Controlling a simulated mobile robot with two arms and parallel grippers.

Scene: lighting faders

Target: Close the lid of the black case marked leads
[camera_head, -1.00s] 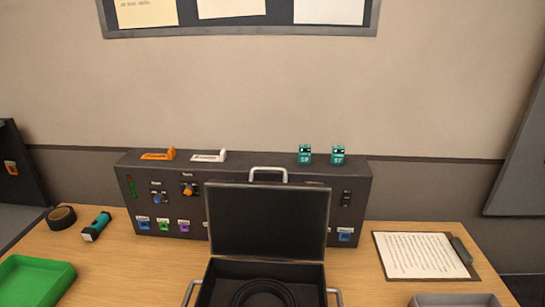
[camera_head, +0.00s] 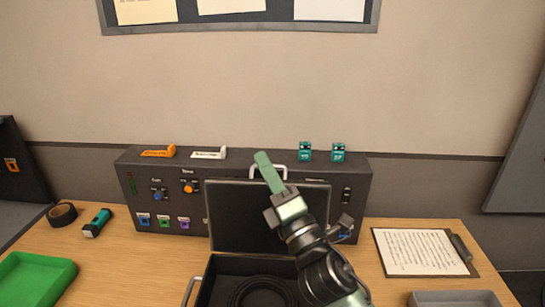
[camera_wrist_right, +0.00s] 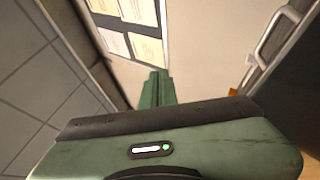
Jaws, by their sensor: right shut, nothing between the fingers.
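The black case (camera_head: 213,283) stands open at the front middle of the table, with a coiled black cable (camera_head: 255,293) inside. Its lid (camera_head: 237,222) stands raised at the back, close to upright. No leads marking is readable. My right gripper (camera_head: 263,160) is shut and empty, its green fingers pointing up and left. In the head view it overlaps the top edge of the lid; whether it touches cannot be told. Its shut fingers also show in the right wrist view (camera_wrist_right: 156,88). My left gripper is not in view.
A green tray (camera_head: 40,278), black tape roll (camera_head: 62,214) and flashlight (camera_head: 97,223) lie left. A clipboard (camera_head: 420,252) and grey tray (camera_head: 455,299) lie right.

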